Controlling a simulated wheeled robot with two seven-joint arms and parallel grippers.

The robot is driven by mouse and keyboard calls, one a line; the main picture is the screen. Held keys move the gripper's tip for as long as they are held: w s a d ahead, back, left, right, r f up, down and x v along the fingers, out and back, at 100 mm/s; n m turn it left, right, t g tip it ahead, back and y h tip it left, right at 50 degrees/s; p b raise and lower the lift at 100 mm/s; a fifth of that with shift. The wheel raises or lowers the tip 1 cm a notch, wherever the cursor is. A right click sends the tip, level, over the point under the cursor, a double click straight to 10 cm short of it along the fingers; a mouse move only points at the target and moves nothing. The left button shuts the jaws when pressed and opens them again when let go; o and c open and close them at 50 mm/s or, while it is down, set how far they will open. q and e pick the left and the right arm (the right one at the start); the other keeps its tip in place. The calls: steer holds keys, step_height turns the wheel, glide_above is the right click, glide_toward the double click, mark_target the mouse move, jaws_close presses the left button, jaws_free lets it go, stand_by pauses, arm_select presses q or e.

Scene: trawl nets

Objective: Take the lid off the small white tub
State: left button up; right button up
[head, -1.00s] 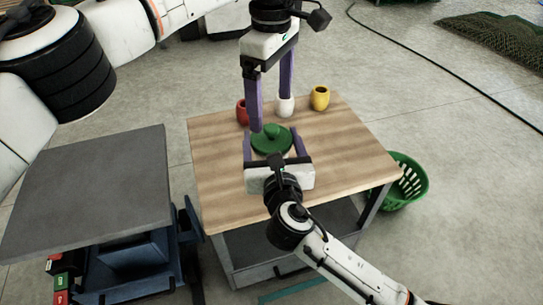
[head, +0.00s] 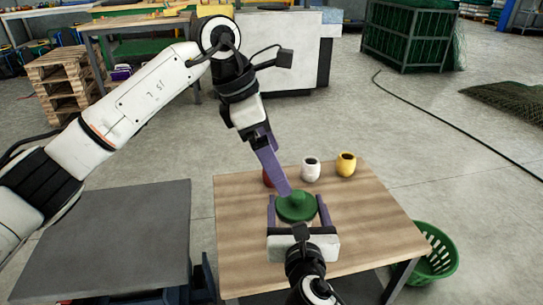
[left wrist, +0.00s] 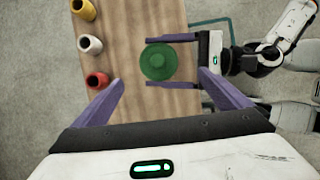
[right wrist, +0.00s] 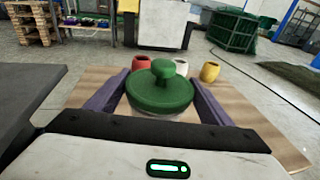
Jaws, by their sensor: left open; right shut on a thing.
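The small white tub stands on the wooden table, mostly hidden beneath its round green lid (head: 296,207) with a knob on top. The lid also shows from above in the left wrist view (left wrist: 158,62). A pale strip of the tub (right wrist: 150,115) shows under the lid in the right wrist view. My right gripper (head: 297,198) is shut on the tub, one purple finger on each side. My left gripper (left wrist: 160,80) is open and empty above the lid, fingers pointing down towards it. In the head view its fingers overlap.
A red cup (left wrist: 97,79), a white cup (head: 311,170) and a yellow cup (head: 346,164) stand behind the lid on the wooden table (head: 375,215). A green basket (head: 437,255) is on the floor at the right. A grey-topped bench (head: 120,235) is at the left.

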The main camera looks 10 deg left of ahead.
mark_target(297, 201)
arm_select(q)
steer(key=x, duration=1.1)
steer(key=shift+w+f, duration=0.2)
steer(key=shift+w, duration=0.1)
steer(key=shift+c, duration=0.4)
steer(key=c, duration=1.2)
steer(key=shift+n, duration=0.3)
steer(key=shift+r, duration=0.15)
